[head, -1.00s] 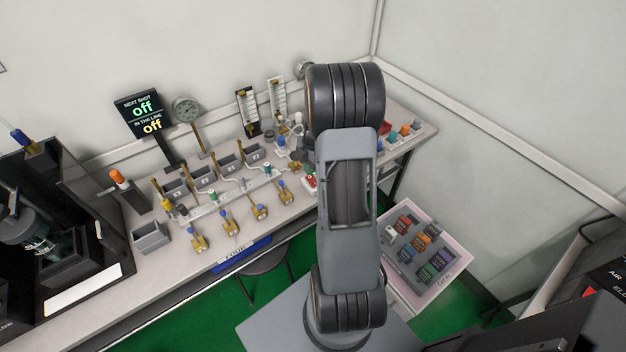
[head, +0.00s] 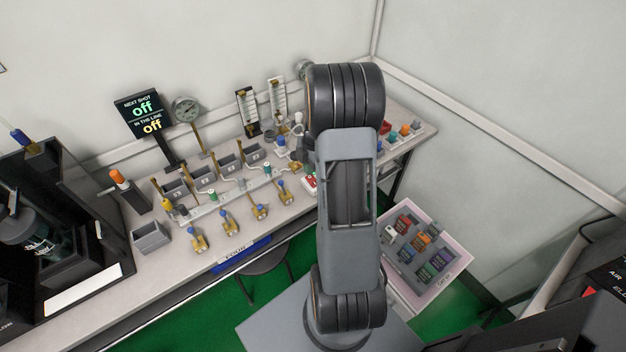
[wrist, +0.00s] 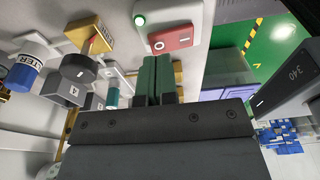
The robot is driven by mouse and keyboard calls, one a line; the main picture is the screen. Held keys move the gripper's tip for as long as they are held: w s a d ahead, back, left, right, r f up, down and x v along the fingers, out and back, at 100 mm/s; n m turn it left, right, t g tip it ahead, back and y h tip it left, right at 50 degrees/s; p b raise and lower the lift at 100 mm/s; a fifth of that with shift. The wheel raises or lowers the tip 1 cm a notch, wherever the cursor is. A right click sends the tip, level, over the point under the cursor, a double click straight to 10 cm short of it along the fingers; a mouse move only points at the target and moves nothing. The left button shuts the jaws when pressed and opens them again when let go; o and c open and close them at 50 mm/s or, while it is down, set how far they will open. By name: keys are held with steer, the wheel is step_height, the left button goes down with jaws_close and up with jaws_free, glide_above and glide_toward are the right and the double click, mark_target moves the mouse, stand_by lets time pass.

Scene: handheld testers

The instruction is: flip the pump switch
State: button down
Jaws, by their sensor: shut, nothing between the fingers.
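The switch is a red rocker marked O and I (wrist: 172,40) on a white box (wrist: 190,12) with a lit green lamp (wrist: 140,20), near the top of the wrist view. In the head view a small red and white switch box (head: 310,184) shows at the bench's front edge, partly covered by my arm. My gripper (wrist: 158,62) is shut and empty. Its green fingertips appear just below the rocker in the wrist picture; whether they touch it I cannot tell.
A brass block (wrist: 91,38), a grey round part (wrist: 80,70) and a blue-and-white cylinder (wrist: 28,75) sit left of my fingers in the wrist view. In the head view, brass valves with blue knobs (head: 229,224) line the bench. A display (head: 143,113) reads off twice.

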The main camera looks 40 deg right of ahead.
mark_target(310, 177)
steer(key=shift+f+b, duration=1.05)
steer(key=shift+f, duration=0.15)
stand_by(0.6)
steer(key=shift+r, duration=0.1)
steer(key=shift+r+p, duration=2.2)
steer(key=shift+r, duration=1.3)
